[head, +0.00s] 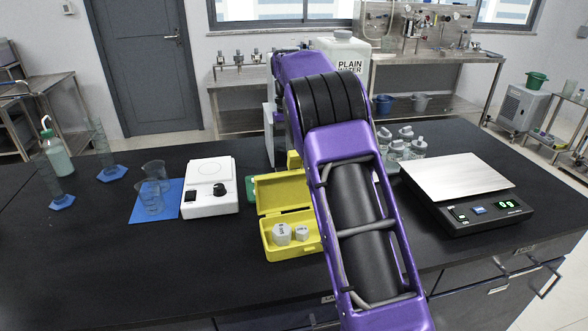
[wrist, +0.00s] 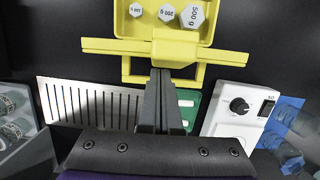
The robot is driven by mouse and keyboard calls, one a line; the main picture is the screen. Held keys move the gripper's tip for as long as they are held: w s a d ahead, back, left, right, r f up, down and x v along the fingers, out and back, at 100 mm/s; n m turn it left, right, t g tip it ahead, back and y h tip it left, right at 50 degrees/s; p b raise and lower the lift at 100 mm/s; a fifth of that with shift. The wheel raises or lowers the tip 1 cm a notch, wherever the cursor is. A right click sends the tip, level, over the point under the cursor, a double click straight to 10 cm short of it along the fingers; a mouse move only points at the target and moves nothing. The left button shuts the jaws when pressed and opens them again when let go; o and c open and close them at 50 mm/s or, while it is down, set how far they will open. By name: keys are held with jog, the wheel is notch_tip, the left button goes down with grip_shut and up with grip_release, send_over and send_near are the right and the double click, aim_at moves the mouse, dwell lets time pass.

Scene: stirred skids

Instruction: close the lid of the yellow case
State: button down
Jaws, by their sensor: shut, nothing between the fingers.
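The yellow case (head: 294,251) stands open on the black bench in the head view, its lid (head: 280,191) raised at the back. Metal weights (head: 281,234) lie in its base; my arm covers its right side. In the wrist view, the base (wrist: 211,32) is at the top with weights marked 500 g and 200 g, and the lid (wrist: 110,47) shows nearly edge-on below it. My gripper (wrist: 160,72) is shut and empty at the lid's far side, its tips close to the lid. I cannot tell whether they touch. The head view hides the fingertips behind my arm.
A white stirrer (head: 210,188) and a blue mat (head: 157,201) with beakers stand left of the case. A balance (head: 466,192) and several bottles (head: 405,147) stand to the right. A slotted rack (wrist: 85,103) lies below the lid in the wrist view. The front left bench is clear.

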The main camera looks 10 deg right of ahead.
aim_at(293, 185)
jog(key=shift+x, duration=1.45)
jog(key=shift+b, duration=0.3)
jog(key=shift+s+t+b, duration=0.3)
jog(key=shift+t+b, duration=0.2)
jog(key=shift+b, duration=0.3)
